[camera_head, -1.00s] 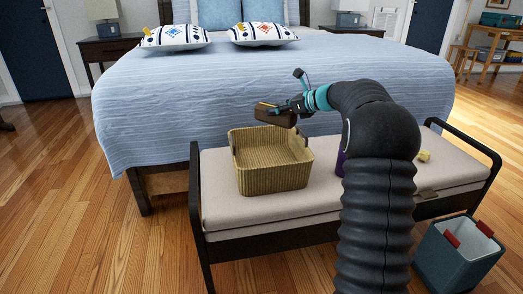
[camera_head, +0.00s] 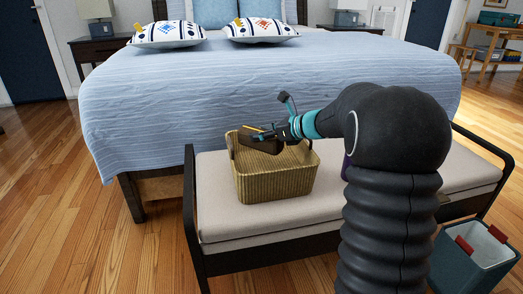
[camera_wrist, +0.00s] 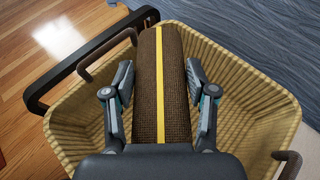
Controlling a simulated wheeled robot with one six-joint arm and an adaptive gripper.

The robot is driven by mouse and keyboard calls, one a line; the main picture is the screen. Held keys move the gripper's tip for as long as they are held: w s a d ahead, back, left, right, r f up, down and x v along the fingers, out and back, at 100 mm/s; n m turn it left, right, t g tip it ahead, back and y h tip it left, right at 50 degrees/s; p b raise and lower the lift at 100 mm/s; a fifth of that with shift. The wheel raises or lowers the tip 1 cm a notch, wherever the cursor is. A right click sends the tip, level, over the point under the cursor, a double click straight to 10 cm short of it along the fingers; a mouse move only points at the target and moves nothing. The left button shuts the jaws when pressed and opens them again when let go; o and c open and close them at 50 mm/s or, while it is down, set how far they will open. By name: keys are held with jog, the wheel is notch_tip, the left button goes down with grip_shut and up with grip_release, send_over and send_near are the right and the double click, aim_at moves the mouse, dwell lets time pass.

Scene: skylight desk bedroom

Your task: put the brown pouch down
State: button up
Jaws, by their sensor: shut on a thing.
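The brown pouch (camera_head: 262,143) has a yellow stripe and is held in my gripper (camera_head: 276,136). In the wrist view the pouch (camera_wrist: 172,90) lies lengthwise between the two fingers of my gripper (camera_wrist: 160,92), which close on its sides. The woven basket (camera_head: 276,187) stands on the bench, and the pouch is over its opening, near the far rim. In the wrist view the basket's rim (camera_wrist: 270,80) surrounds the pouch and fingers. I cannot tell how far the pouch is above the basket floor.
The basket rests on a cushioned bench (camera_head: 222,222) with dark metal end frames (camera_head: 190,215). A bed with a blue cover (camera_head: 200,90) stands behind it. A bin with red handles (camera_head: 472,262) is at lower right. A purple object is mostly hidden behind my arm.

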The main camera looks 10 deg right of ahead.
aim_at(261, 149)
jog(key=shift+s+a+f, duration=0.25)
jog(key=shift+s+f, duration=0.05)
jog(key=shift+s, duration=0.05)
jog(key=shift+f+b, duration=0.55)
jog(key=shift+f, duration=1.35)
jog(key=shift+f+b, duration=0.4)
jog(key=shift+f, duration=0.25)
jog(key=o, duration=1.2)
jog(key=shift+o, duration=0.2)
jog(key=shift+r, duration=0.1)
